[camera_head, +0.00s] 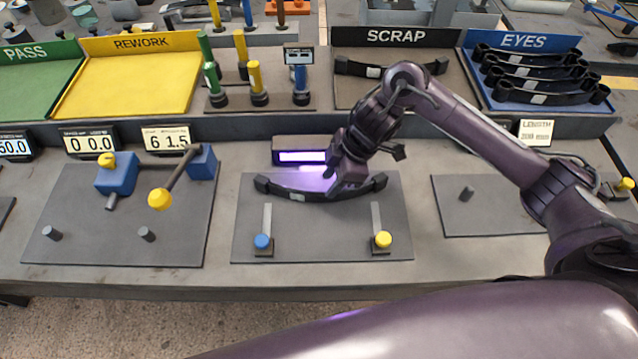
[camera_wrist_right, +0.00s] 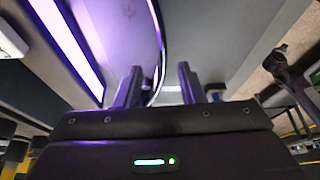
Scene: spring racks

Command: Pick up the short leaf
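A dark curved leaf (camera_head: 299,195) with thick ends and a small pale label lies across the middle grey mat. My right gripper (camera_head: 345,187) is down at its right half and hides part of it. In the right wrist view the leaf shows edge-on as a thin curved strip (camera_wrist_right: 160,45) running between the fingers. The right gripper's fingers (camera_wrist_right: 160,88) are apart, with a gap beside the strip. Another dark leaf (camera_head: 358,69) lies in the SCRAP bin. Which leaf is the short one I cannot tell by length. My left gripper is not in view.
A lit lamp bar (camera_head: 302,157) stands just behind the leaf. Blue (camera_head: 263,241) and yellow (camera_head: 382,240) knobs sit at the mat's front. A blue clamp fixture (camera_head: 117,174) is to the left. Several stacked leaves (camera_head: 540,73) fill the EYES bin.

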